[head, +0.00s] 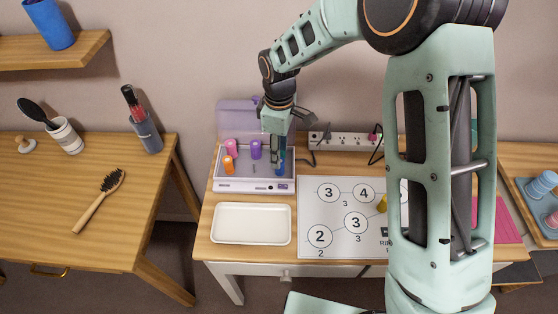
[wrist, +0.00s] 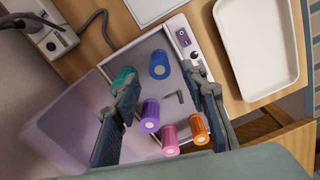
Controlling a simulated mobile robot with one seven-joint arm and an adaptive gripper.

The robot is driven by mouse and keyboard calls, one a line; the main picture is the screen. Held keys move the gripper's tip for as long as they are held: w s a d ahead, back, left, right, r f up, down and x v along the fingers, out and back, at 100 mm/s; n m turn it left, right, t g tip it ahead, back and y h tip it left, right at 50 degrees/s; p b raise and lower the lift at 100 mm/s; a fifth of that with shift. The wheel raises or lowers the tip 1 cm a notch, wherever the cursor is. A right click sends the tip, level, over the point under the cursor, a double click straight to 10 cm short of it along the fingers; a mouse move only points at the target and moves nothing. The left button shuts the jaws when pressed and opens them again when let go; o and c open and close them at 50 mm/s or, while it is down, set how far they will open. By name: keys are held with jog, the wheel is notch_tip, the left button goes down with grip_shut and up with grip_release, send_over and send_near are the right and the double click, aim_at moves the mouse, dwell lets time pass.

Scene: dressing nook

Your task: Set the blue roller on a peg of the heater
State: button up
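The heater (head: 228,184) is a pale box with a lilac lid raised at its back; it also shows in the wrist view (wrist: 148,52). The blue roller (wrist: 159,66) stands upright in its right part as the head view has it; any peg under it is hidden. A teal roller (wrist: 123,76) stands beside it, partly behind a finger. Purple (wrist: 150,114), pink (wrist: 170,139) and orange (wrist: 199,127) rollers stand at the other end. One bare peg (wrist: 176,97) shows. My gripper (wrist: 158,88) is open above the heater, its fingers spread, with nothing seen gripped.
A white tray (head: 251,224) and a numbered mat (head: 345,245) lie in front of the heater. A power strip (head: 345,141) with a cable is at the right. A left table holds a hairbrush (head: 97,204) and cups. My arm hides part of the mat.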

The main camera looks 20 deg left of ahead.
notch_tip(320, 180, up, 6)
jog(key=shift+r, duration=0.2)
dwell(0.4)
